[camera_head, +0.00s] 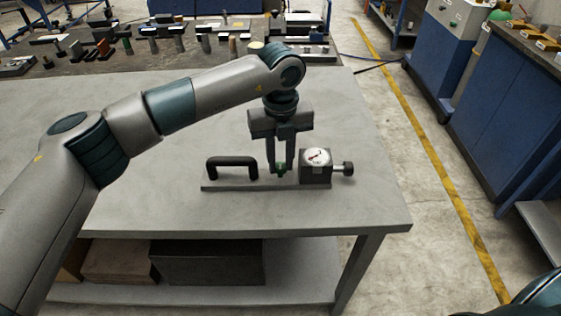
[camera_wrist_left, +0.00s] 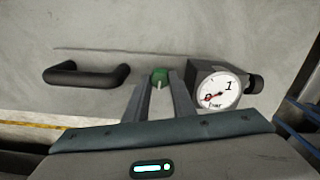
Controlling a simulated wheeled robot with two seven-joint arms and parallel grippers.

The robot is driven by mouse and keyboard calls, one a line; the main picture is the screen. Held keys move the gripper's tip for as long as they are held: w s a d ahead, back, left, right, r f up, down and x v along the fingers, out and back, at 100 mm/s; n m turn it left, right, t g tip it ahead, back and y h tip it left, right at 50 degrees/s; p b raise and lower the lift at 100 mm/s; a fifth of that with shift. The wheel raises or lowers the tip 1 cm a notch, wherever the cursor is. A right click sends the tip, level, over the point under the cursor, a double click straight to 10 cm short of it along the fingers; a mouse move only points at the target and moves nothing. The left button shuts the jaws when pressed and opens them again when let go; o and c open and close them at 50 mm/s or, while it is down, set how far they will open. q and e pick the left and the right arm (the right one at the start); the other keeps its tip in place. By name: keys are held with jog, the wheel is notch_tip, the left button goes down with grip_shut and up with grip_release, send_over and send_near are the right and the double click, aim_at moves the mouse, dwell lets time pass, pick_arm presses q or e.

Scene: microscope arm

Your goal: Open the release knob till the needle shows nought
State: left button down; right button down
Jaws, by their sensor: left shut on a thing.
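A small green release knob (camera_wrist_left: 160,77) sits on a flat grey base plate (camera_head: 228,187), between a black handle and a dial gauge. It also shows in the head view (camera_head: 281,168), partly covered by the fingers. My left gripper (camera_head: 280,170) points down and is shut on the knob; its two fingers (camera_wrist_left: 160,92) flank it in the wrist view. The round white gauge (camera_head: 317,157) is on a dark block right of the knob. In the wrist view the gauge face (camera_wrist_left: 218,90) reads "bar" with a red needle pointing to the lower left; its exact value is unclear.
A black handle (camera_head: 232,162) stands on the plate's left part. A dark side knob (camera_head: 347,168) sticks out right of the gauge block. The grey table (camera_head: 140,200) is otherwise clear around the device. Another bench with many tools (camera_head: 150,42) stands behind.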

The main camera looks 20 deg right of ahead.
aim_at(281, 165)
pick_arm(q)
jog(key=c, duration=1.5)
grip_release()
jog(key=shift+r, duration=0.1)
jog(key=shift+r, duration=0.5)
notch_tip(281, 165, up, 16)
jog(key=b, duration=0.3)
jog(key=shift+r, duration=0.15)
pick_arm(e)
jog(key=s+d+f+g, duration=0.2)
jog(key=d, duration=0.1)
jog(key=shift+s+f+h, duration=0.1)
jog(key=shift+s+h, duration=0.2)
jog(key=shift+h, duration=0.1)
